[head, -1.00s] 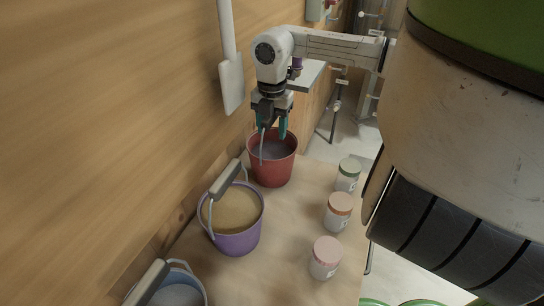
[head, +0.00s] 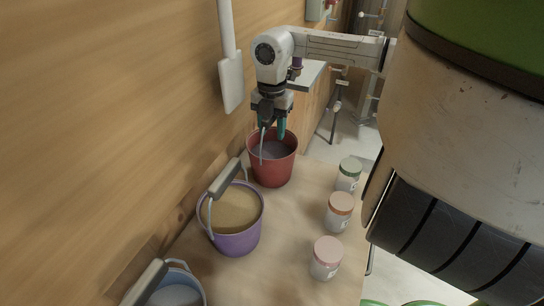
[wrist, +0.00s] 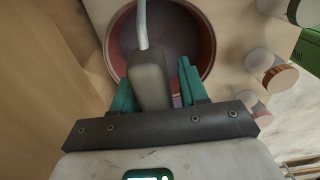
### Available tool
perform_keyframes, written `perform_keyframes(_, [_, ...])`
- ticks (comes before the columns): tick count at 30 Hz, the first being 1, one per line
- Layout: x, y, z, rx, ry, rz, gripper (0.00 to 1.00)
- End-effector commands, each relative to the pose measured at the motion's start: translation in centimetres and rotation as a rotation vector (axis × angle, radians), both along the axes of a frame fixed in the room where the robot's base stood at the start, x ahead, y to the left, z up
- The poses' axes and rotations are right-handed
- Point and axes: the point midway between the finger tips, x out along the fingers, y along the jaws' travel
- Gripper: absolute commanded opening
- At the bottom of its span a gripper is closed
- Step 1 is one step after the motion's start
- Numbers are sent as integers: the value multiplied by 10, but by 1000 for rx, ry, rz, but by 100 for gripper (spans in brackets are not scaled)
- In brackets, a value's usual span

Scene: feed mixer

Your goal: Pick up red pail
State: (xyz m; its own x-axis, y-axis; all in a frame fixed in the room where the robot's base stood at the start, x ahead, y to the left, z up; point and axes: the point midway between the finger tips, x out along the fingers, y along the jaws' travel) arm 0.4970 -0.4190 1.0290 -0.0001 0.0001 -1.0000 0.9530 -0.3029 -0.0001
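The red pail (head: 272,170) stands upright on the wooden bench top, against the wall side, with dull grey contents. Its wire bail is raised and rises to a grey handle grip. My gripper (head: 273,130) is directly above the pail, pointing down. In the wrist view, the grey handle grip (wrist: 149,80) lies between the two teal fingers of my gripper (wrist: 155,85). The left finger is close against the grip, and a narrow gap shows at the right finger. The red rim (wrist: 207,70) shows beyond the fingers.
A purple pail (head: 236,243) with tan contents stands nearer, and a blue pail (head: 190,274) is at the bottom edge. Jars with green (head: 349,165), orange (head: 341,202) and pink (head: 327,250) lids line the right side. A white-bladed tool (head: 231,84) hangs on the wall.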

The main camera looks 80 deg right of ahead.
Motion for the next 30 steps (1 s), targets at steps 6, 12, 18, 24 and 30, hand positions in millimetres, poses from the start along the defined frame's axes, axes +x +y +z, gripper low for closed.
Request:
perform_keyframes(6, [0,0,0,0,0,0,22])
perform_keyframes(12, [0,0,0,0,0,0,2])
perform_keyframes(18, [0,0,0,0,0,0,0])
perform_keyframes(24, [0,0,0,0,0,0,0])
perform_keyframes(30, [0,0,0,0,0,0,0])
